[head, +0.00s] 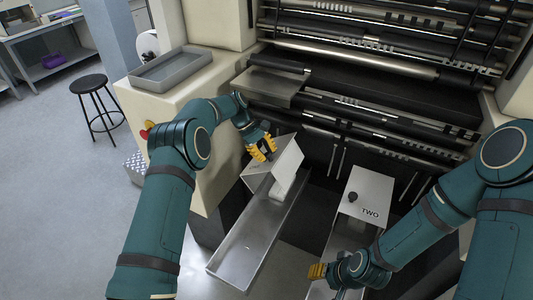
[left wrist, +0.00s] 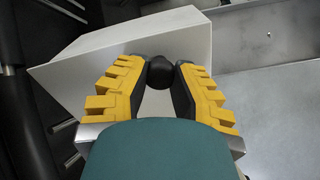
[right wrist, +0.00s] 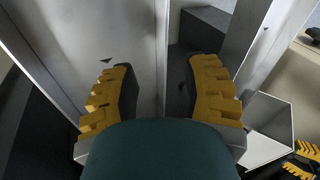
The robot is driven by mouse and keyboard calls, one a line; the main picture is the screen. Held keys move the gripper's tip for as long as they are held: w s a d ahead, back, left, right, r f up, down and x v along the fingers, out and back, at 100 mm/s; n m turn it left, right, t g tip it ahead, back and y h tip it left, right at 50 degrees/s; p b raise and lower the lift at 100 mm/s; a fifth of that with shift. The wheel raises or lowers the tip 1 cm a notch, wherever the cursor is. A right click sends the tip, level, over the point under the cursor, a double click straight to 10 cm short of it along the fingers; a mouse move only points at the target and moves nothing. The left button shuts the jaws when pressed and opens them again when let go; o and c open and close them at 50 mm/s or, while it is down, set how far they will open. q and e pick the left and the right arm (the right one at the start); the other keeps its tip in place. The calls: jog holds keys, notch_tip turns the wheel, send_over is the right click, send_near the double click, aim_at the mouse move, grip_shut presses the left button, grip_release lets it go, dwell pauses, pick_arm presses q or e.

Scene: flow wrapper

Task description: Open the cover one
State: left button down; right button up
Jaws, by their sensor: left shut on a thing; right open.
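Cover one (head: 287,162) is a pale metal lid over the upper end of the left metal trough (head: 247,245). It is tilted up, off the trough's bed, and its label is not readable from here. My left gripper (head: 264,149) is shut on its black knob, and the left wrist view shows the round knob (left wrist: 160,71) between the yellow fingers, with the cover (left wrist: 130,50) behind. My right gripper (head: 318,272) is open and empty, low beside the right trough; in the right wrist view its fingers (right wrist: 163,95) are apart, with nothing between them.
A closed cover marked TWO (head: 367,192), with a black knob (head: 352,197), lies on the right trough. The wrapper's dark rollers (head: 380,90) stand behind. A grey tray (head: 172,68) sits on the cream housing at left. A stool (head: 88,84) stands on open floor.

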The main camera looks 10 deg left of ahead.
jog(key=shift+w, duration=0.25)
grip_shut()
jog(key=w+a+r+m+y, duration=0.15)
jog(key=w+r+m, duration=0.25)
jog(key=w+m, duration=0.7)
jog(key=w+a+r+m+y, duration=0.15)
jog(key=w+r+m, duration=0.25)
jog(key=w+m, duration=0.65)
jog(key=shift+n, duration=0.95)
jog(key=shift+w+a+f, duration=0.8)
jog(key=shift+w+a, duration=0.05)
jog(key=shift+a, duration=0.45)
jog(key=shift+w+a+f, duration=0.85)
jog(key=shift+w+a, duration=0.05)
jog(key=shift+a, duration=0.4)
jog(key=shift+w+a+f, duration=0.8)
jog(key=shift+w+a, duration=0.05)
jog(key=shift+a, duration=0.45)
